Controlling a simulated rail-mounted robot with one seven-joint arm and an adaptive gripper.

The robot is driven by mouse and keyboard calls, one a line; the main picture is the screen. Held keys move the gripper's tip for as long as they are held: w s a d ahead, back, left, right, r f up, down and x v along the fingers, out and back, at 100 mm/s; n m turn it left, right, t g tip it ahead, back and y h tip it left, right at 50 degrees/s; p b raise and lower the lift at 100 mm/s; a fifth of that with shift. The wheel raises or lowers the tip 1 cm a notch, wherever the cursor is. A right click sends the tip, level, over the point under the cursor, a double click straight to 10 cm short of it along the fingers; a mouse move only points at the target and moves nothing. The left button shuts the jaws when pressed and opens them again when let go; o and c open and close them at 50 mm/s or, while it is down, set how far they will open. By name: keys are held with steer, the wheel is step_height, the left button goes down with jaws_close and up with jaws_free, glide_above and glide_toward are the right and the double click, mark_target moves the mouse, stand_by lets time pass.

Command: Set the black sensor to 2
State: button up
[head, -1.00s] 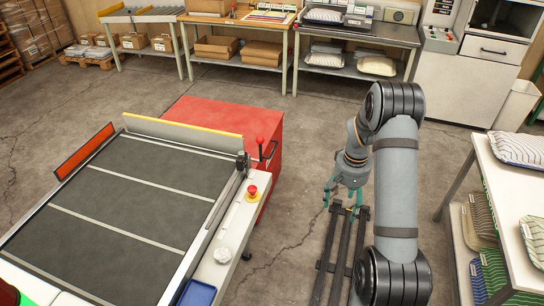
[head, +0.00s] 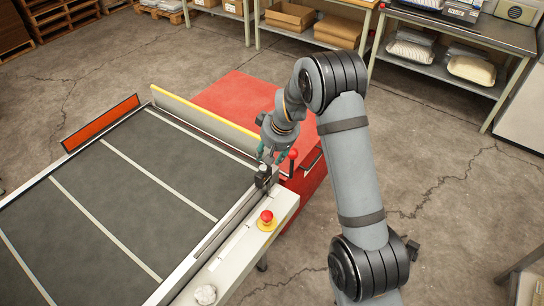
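The black sensor (head: 263,178) is a small dark block on the near-right rail of the belt table, close to its far right corner. No setting or number on it can be read at this size. My gripper (head: 270,160) points down just above the sensor. Its teal fingers are apart, with nothing visible between them. I cannot tell whether a fingertip touches the sensor, as the lower finger ends overlap it in the picture.
A red-knobbed lever (head: 293,155) stands close to the right of my gripper, beside the red cabinet (head: 245,95). A red stop button (head: 267,217) and a white knob (head: 205,294) sit along the rail. The belt (head: 120,200) is clear.

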mark_target(263, 167)
steer(key=p+x, duration=0.2)
steer(key=x, duration=0.8)
steer(key=shift+s+a, duration=0.15)
steer(key=shift+c, duration=0.2)
